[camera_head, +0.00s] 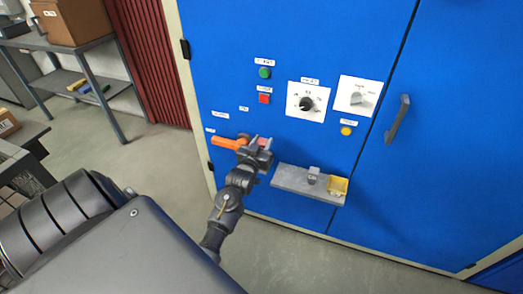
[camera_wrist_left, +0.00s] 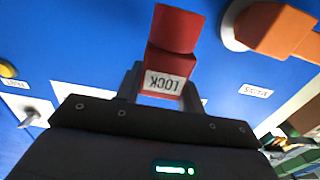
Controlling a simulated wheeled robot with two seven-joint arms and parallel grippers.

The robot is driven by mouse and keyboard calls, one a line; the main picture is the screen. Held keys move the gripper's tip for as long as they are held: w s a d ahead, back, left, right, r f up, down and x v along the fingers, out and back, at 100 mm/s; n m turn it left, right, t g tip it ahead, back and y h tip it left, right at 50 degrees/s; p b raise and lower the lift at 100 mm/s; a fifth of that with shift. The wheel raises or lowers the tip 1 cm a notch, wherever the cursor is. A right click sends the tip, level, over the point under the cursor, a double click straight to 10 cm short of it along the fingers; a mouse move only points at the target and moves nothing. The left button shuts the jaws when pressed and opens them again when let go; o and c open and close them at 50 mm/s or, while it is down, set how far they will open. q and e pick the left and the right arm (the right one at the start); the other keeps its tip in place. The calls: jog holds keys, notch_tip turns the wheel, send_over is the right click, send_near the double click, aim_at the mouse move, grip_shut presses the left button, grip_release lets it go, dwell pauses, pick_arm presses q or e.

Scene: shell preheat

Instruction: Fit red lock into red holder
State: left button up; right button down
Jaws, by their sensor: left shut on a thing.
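The red lock (camera_wrist_left: 165,82) has a white LOCK label, upside down in the left wrist view. My left gripper (camera_wrist_left: 160,92) is shut on it, with a dark finger on each side. A second red block (camera_wrist_left: 175,28) shows directly beyond the lock against the blue panel. It may be the red holder or part of the lock; I cannot tell, nor whether there is a gap. In the head view my left gripper (camera_head: 262,146) is at the panel, just right of the orange handle, and mostly hides the red lock (camera_head: 261,141). My right gripper is not in view.
The orange handle (camera_head: 228,142) is close beside the gripper. Buttons and dials sit above on the blue cabinet (camera_head: 345,40); a door handle (camera_head: 397,118) is farther right.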

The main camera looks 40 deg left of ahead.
aim_at(262, 143)
pick_arm(q)
jog(key=shift+w+a+f, duration=0.35)
jog(key=shift+f, duration=0.25)
jog(key=shift+w+a+f, duration=0.35)
jog(key=shift+f, duration=0.25)
jog(key=shift+f+b, duration=0.3)
jog(key=shift+f, duration=1.2)
jog(key=shift+f, duration=0.35)
jog(key=o, duration=1)
jog(key=shift+r, duration=0.1)
jog(key=v, duration=1.2)
jog(key=shift+r, duration=0.25)
